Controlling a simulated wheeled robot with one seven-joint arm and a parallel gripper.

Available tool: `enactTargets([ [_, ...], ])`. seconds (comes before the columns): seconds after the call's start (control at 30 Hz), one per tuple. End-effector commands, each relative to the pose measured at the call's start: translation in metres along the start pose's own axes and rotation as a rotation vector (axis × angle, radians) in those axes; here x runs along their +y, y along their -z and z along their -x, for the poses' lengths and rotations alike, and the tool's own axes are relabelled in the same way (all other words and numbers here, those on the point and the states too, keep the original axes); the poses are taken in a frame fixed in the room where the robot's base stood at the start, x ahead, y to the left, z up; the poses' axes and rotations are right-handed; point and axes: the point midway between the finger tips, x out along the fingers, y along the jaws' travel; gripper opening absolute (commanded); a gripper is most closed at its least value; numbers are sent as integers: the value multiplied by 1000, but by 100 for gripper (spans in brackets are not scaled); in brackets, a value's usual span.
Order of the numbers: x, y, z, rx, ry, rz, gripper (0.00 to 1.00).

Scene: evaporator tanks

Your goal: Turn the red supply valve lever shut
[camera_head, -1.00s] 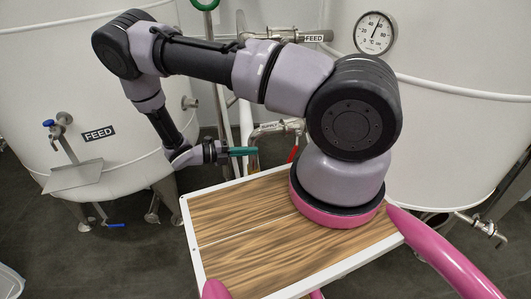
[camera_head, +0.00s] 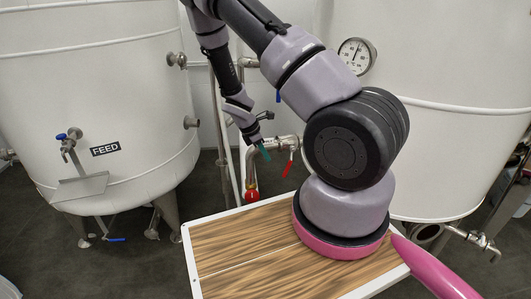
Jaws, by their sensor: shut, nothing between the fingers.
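The red lever (camera_head: 288,168) hangs down at a slant below a short metal pipe with a valve (camera_head: 280,143), between the two tanks. My gripper (camera_head: 265,153) has teal fingers pointing down. It is shut and empty, just left of the lever in the picture and close to the pipe. I see a gap between fingers and lever, but cannot tell their difference in depth. The lever is in plain view; part of the pipe behind the gripper is hidden.
A red round fitting (camera_head: 251,195) sits low on the vertical pipes. The left tank (camera_head: 100,60) has a blue-handled tap (camera_head: 68,137). The right tank (camera_head: 450,130) carries a dial gauge (camera_head: 357,55). My wood-topped base (camera_head: 225,270) is in front.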

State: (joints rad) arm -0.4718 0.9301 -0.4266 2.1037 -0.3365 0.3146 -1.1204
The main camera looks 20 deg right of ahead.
Motion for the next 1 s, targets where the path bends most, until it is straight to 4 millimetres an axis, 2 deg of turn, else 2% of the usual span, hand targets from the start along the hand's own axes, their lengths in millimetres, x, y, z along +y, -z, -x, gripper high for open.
enactTargets([
  [0.03,-2,-1,-13,-3,5,0,0],
  [0.2,-1,-1,-50,-3,4,2,0],
  [0.27,-1,-1,-61,-3,4,1,0],
  [0.4,-1,-18,-74,-1,3,0,0],
  [0.6,0,-27,-84,0,2,2,0],
  [1.0,0,-28,-85,-4,2,4,0],
])
